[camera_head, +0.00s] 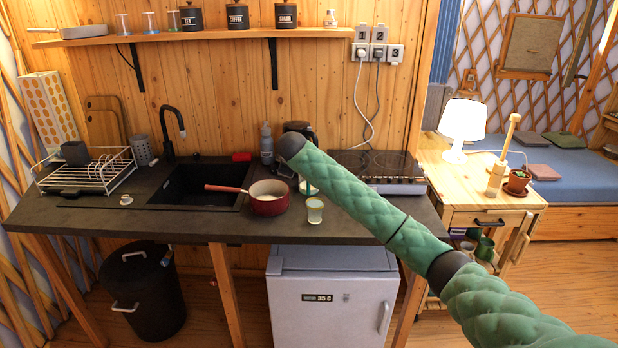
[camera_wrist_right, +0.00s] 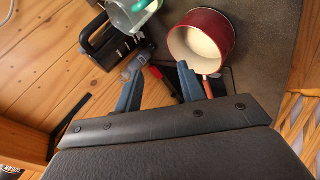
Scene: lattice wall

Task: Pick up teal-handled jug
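The teal-handled jug shows at the top of the right wrist view as a pale, translucent vessel (camera_wrist_right: 128,16) with a teal handle. In the head view the jug (camera_head: 307,187) stands on the dark counter just right of the red pot, partly hidden by my right arm. My right gripper (camera_wrist_right: 158,82) is open, with its two fingers apart and nothing between them. It is above the counter, on the wall side of the pot, and the jug lies beyond its fingertips. My left gripper is not in view.

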